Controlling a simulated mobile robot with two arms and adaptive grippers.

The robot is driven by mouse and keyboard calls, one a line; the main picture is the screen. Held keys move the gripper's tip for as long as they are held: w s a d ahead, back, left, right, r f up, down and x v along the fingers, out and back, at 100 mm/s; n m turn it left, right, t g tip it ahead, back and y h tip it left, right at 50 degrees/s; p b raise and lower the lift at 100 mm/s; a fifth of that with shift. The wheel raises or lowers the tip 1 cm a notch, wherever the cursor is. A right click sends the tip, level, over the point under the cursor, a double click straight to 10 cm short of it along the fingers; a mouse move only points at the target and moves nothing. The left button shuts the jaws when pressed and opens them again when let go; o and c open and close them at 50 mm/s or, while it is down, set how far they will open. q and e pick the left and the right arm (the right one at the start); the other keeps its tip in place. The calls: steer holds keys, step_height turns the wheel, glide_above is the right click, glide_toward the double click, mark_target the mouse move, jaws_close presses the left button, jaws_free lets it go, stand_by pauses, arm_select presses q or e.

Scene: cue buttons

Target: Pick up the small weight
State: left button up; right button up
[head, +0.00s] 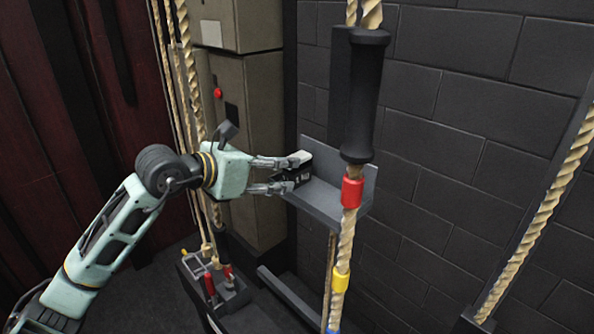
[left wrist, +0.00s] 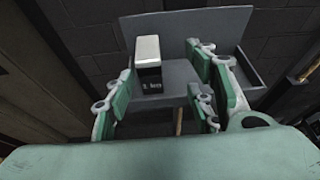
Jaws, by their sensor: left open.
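The small weight (head: 301,175) is a dark block with a pale top and a small white label. It stands on a grey shelf bracket (head: 325,200). My left gripper (head: 282,174) comes in from the left, open, with its fingertips at the weight and partly covering it in the head view. In the left wrist view the weight (left wrist: 149,72) stands upright just beyond the open fingers (left wrist: 165,85), closer to the left finger. I cannot tell whether a finger touches it. My right gripper is not in view.
A thick rope with a black sleeve (head: 364,95) and a red band (head: 352,192) hangs in front of the shelf's right side. A grey cabinet (head: 247,130) is behind my gripper. Red-handled levers (head: 211,284) stand below. A dark block wall (head: 455,130) is behind.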

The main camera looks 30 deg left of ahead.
mark_target(297, 170)
arm_select(q)
steer(key=shift+y, duration=0.3)
steer(key=p+x, duration=0.2)
steer(key=x, duration=0.1)
steer(key=a+p+x, duration=0.1)
steer(key=p+x, duration=0.2)
steer(key=shift+w+a+f, duration=0.1)
steer(key=shift+w+f, duration=0.1)
steer(key=shift+w, duration=0.35)
steer(key=shift+w+f, duration=0.35)
steer(key=shift+f, duration=0.05)
jaws_close()
steer(key=shift+r, duration=0.35)
steer(key=shift+f, duration=0.1)
